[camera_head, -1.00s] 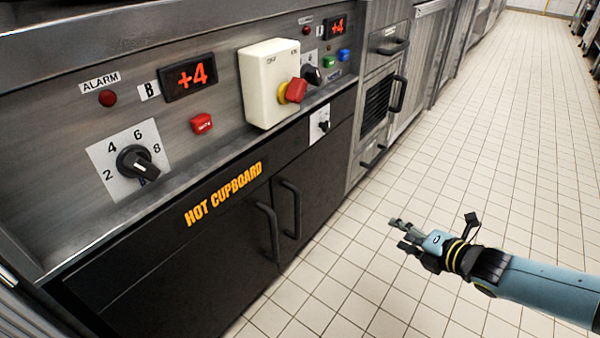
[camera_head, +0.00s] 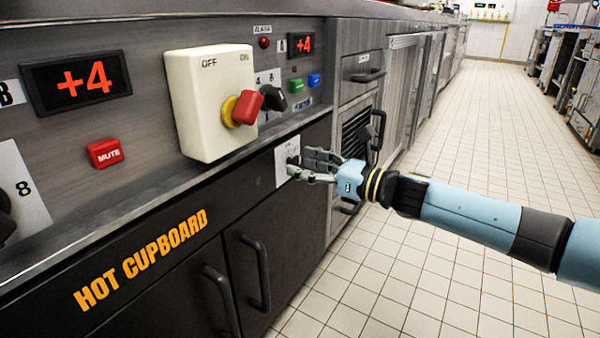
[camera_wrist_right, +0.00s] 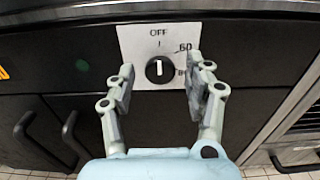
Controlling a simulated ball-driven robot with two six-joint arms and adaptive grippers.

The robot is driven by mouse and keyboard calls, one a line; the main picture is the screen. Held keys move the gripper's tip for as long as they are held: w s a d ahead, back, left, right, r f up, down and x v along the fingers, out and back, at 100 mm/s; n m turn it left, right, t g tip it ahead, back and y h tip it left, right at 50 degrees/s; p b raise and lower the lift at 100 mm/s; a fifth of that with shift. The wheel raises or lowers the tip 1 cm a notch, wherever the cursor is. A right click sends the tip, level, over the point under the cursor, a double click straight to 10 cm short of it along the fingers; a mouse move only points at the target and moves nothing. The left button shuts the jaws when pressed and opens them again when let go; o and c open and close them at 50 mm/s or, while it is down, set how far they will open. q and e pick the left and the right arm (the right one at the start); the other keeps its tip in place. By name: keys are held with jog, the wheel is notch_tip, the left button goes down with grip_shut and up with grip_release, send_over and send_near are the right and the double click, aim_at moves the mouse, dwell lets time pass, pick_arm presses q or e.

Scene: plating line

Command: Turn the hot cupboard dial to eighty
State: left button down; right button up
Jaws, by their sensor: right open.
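The hot cupboard dial is a small black knob (camera_wrist_right: 159,69) on a white plate (camera_wrist_right: 130,40) in the right wrist view. Its white pointer line stands upright, towards the OFF mark. A 60 mark shows to the upper right, and the mark below it is partly hidden by a finger. My right gripper (camera_wrist_right: 160,80) is open, with one finger on each side of the knob and visible gaps between. In the head view my right gripper (camera_head: 311,165) reaches the white plate (camera_head: 283,165) on the black cupboard front and hides the knob. My left gripper is not in view.
The cupboard's two door handles (camera_head: 258,272) stick out below. Above are a white switch box (camera_head: 195,110) with a red knob (camera_head: 246,107), a red MUTE button (camera_head: 105,153) and a +4 display (camera_head: 78,83). The tiled floor (camera_head: 450,260) to the right is clear.

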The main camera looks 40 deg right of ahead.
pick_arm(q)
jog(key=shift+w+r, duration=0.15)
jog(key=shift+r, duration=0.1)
pick_arm(e)
jog(key=shift+x, duration=0.8)
grip_shut()
